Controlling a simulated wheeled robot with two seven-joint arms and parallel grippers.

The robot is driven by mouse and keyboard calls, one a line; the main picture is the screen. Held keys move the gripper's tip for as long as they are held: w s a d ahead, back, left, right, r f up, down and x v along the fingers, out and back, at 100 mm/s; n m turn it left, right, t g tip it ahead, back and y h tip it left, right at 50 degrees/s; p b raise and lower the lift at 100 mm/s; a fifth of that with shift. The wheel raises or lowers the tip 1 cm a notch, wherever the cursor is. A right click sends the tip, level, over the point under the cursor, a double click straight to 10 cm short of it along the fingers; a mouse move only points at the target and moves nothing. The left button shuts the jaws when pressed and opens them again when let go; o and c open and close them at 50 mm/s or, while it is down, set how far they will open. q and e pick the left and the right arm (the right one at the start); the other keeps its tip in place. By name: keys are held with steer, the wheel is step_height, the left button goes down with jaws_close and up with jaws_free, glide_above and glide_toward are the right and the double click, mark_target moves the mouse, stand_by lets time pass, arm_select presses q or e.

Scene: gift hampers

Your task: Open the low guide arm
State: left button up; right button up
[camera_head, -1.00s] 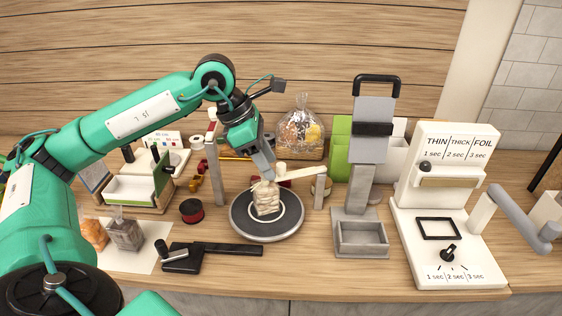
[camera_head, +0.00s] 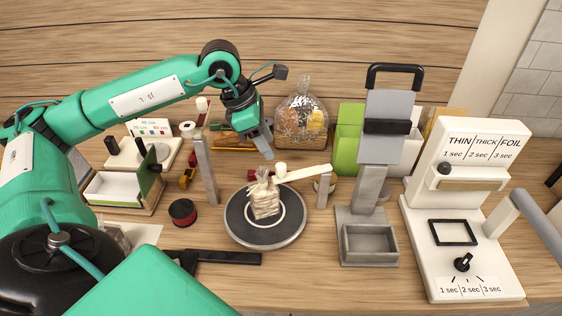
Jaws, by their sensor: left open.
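The low guide arm (camera_head: 308,172) is a pale bar running from a short grey post (camera_head: 324,188) on the right toward the turntable (camera_head: 240,232). A white knob (camera_head: 281,170) stands at its free end, beside a small clear bag of pale pieces (camera_head: 264,199) on the turntable. My left gripper (camera_head: 267,153) is open, with its fingers pointing down just above and slightly left of the knob in the picture. It holds nothing visible, and I cannot tell whether it touches the knob. My right gripper is not in view.
A taller grey post (camera_head: 206,172) stands left of the turntable, with a red tape roll (camera_head: 183,212) near it. A black tool (camera_head: 222,257) lies in front. A grey stand (camera_head: 370,243) and white sealer (camera_head: 460,265) are to the right. A filled hamper bag (camera_head: 301,125) stands behind.

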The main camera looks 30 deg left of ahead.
mark_target(281, 165)
arm_select(q)
steer(key=p+x, duration=0.1)
steer(key=x, duration=0.3)
steer(key=shift+w+a, duration=0.15)
steer(key=p+x, duration=0.1)
steer(key=x, duration=0.3)
steer(key=shift+w+f, duration=0.15)
steer(key=shift+f, duration=0.5)
steer(key=c, duration=1)
jaws_close()
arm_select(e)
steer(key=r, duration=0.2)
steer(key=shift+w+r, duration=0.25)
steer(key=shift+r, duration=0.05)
